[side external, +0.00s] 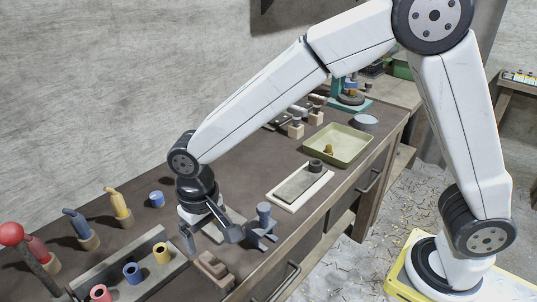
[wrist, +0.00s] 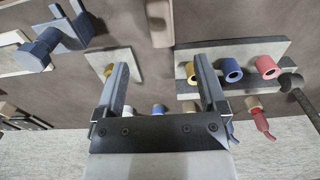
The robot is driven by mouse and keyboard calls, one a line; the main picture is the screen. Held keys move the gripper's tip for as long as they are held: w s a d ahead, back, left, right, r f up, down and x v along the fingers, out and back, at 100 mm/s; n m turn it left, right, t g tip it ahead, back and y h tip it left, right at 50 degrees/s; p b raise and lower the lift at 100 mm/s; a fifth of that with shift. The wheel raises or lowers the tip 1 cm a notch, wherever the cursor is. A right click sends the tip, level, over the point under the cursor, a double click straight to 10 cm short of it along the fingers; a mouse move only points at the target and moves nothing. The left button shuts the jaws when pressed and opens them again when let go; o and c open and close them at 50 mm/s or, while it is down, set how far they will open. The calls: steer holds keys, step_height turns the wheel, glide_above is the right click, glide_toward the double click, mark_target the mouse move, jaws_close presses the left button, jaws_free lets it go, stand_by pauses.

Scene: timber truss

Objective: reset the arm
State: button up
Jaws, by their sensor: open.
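My gripper (side external: 211,237) hangs low over the dark workbench (side external: 239,165), pointing down. In the wrist view its two dark fingers (wrist: 163,75) are spread wide apart, with nothing held between them. A grey block (side external: 130,266) with pink, blue and yellow rings stands to the left of the gripper in the side view. In the wrist view the block (wrist: 214,88) lies by the right finger, which partly covers it. A grey plate with a yellow ring (wrist: 108,70) shows behind the left finger. Whether the fingers touch anything is unclear.
A blue-grey fixture (side external: 263,228) and a brown wooden block (side external: 213,269) stand close to the gripper. Upright coloured-handled tools (side external: 119,206) and a red-knobbed lever (side external: 12,234) stand at left. A whetstone on a base (side external: 300,187) and yellow-green tray (side external: 365,141) lie to the right.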

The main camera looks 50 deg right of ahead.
steer(key=shift+d, duration=0.1)
steer(key=s+d+f+t, duration=0.1)
steer(key=s+d, duration=0.3)
steer(key=d, duration=0.7)
steer(key=s+d+f+t, duration=0.1)
steer(key=s+d, duration=0.4)
steer(key=d, duration=0.6)
steer(key=shift+d+t, duration=0.15)
steer(key=shift+t, duration=0.15)
